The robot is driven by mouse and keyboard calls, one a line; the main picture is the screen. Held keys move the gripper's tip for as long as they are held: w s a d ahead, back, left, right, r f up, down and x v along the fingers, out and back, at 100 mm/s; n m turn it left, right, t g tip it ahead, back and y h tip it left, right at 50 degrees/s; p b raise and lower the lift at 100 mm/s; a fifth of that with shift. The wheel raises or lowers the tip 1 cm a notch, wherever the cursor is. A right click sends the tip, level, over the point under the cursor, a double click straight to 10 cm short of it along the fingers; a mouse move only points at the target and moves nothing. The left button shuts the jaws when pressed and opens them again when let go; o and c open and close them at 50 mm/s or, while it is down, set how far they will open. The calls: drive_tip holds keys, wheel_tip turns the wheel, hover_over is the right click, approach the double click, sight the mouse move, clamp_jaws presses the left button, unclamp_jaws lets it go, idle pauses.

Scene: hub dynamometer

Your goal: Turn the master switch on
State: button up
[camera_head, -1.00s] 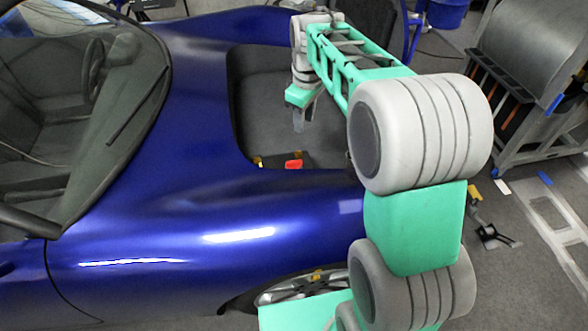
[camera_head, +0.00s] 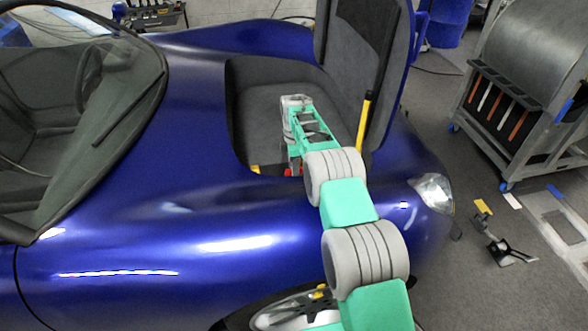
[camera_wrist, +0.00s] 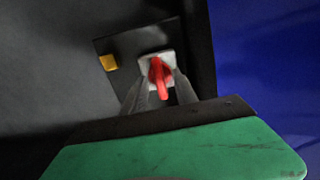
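The master switch has a red handle (camera_wrist: 158,77) on a small white plate, set on a black panel (camera_wrist: 125,47) inside the car's open front compartment. In the wrist view my gripper (camera_wrist: 161,84) is open, with one grey finger on each side of the red handle. I see no clear contact between the fingers and the handle. In the head view my arm reaches down into the compartment and hides most of the switch. Only a little red (camera_head: 289,171) shows beside the gripper.
The blue car body (camera_head: 190,190) surrounds the compartment. The raised front lid (camera_head: 368,75) stands close to the right of my arm. A yellow part (camera_wrist: 108,62) sits on the panel left of the switch. A metal cart (camera_head: 520,80) stands at right on open floor.

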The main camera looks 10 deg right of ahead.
drive_tip(key=shift+f, duration=0.2)
drive_tip(key=shift+c, duration=0.5)
clamp_jaws()
